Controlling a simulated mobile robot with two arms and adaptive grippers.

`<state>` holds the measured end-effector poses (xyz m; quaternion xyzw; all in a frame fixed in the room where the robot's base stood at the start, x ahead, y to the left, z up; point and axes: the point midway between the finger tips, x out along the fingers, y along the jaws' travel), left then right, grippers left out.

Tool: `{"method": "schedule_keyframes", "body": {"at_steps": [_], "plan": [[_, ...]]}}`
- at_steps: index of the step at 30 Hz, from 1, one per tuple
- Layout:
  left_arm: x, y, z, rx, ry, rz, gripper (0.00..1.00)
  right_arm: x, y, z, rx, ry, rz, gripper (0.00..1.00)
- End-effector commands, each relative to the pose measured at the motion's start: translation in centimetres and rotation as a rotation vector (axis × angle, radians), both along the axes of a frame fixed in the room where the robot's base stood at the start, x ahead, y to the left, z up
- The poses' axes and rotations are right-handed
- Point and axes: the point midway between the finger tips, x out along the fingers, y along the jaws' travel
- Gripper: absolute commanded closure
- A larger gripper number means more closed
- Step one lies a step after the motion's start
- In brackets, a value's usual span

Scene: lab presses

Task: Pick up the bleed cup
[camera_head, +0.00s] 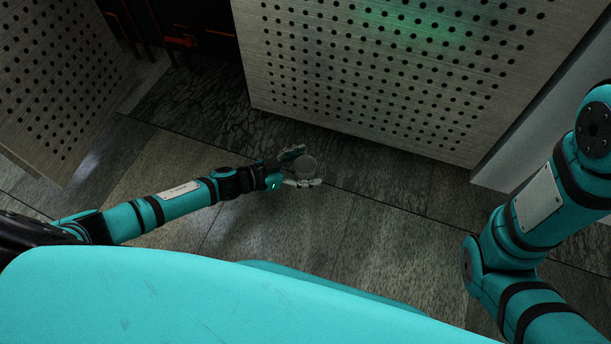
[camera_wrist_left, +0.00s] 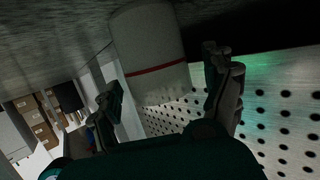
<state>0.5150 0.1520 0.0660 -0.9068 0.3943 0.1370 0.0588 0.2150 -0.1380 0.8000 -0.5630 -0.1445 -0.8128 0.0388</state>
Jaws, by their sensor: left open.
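The bleed cup (camera_head: 306,166) shows from above in the head view as a small grey round shape at the end of my left arm. In the left wrist view the bleed cup (camera_wrist_left: 148,45) is a pale cylinder with a red band, ahead of the fingers. My left gripper (camera_head: 311,167) is open, with one finger on each side of the cup in the head view. In the left wrist view the fingers of my left gripper (camera_wrist_left: 166,88) stand apart, and I cannot tell whether either touches the cup. My right gripper is outside the view.
A large perforated metal panel (camera_head: 370,70) stands just beyond the cup. Another perforated panel (camera_head: 55,90) is at the upper left. Dark tiled floor (camera_head: 330,235) lies open below. Brown boxes (camera_wrist_left: 40,120) show at the left of the left wrist view.

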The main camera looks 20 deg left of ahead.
Motion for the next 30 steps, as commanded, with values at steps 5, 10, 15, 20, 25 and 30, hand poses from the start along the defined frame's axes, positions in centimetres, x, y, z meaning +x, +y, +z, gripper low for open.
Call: {"method": "schedule_keyframes", "body": {"at_steps": [5,10,15,20,25,30], "plan": [[0.19,-0.16,0.01,0.001,0.000,0.001,0.16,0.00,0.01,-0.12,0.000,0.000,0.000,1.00],[0.17,-0.14,0.00,0.001,0.000,0.001,0.27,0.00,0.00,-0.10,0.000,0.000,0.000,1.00],[0.16,-0.13,0.00,0.002,0.000,0.001,0.49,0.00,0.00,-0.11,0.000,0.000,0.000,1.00],[0.15,-0.12,-0.02,0.002,0.000,0.001,0.70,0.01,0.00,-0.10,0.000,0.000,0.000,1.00],[0.16,-0.12,-0.01,0.002,0.000,0.001,0.77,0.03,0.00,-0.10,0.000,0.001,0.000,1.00],[0.16,-0.11,0.15,0.002,0.000,0.001,0.77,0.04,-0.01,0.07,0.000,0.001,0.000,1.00]]}}
